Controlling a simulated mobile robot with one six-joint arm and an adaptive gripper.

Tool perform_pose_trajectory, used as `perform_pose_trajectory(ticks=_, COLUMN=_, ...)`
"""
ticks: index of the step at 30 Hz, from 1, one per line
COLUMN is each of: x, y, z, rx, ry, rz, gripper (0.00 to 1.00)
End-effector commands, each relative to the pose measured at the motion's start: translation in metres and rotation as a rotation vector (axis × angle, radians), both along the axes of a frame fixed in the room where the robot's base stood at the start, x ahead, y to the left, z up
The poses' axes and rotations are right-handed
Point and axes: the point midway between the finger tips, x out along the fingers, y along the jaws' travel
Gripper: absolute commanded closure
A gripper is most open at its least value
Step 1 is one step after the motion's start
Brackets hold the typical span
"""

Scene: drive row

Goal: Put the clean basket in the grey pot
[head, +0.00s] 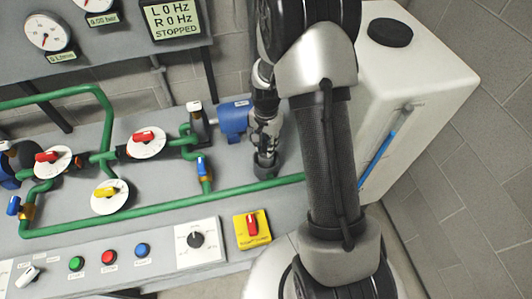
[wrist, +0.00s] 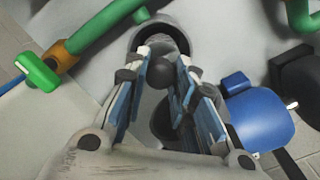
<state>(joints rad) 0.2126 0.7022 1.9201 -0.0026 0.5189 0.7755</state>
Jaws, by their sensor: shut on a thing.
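My gripper (head: 266,150) points down over the bench, its tip at a dark grey pot (head: 264,172) beside the green pipe. In the wrist view my gripper (wrist: 162,75) has its blue-padded fingers closed around a dark round knob, which I take to be the top of the basket (wrist: 165,72). The pot's round rim (wrist: 182,36) shows just beyond the fingertips, with a dark opening inside.
A blue motor (head: 233,120) stands close left of my gripper; it is at the right in the wrist view (wrist: 258,118). Green pipes (head: 130,214) with valves run along the bench. A yellow switch box (head: 252,229) is in front, a white tank (head: 400,85) to the right.

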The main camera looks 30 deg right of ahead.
Motion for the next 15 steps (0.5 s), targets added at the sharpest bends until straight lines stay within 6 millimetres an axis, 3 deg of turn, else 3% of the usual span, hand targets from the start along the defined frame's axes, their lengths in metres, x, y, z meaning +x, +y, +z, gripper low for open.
perform_pose_trajectory(ticks=9, x=0.0, y=0.0, z=-0.042, rx=0.0, ry=0.001, rz=0.0, gripper=1.0)
perform_pose_trajectory(ticks=15, x=0.0, y=0.0, z=-0.041, rx=0.0, ry=-0.001, rz=0.0, gripper=1.0)
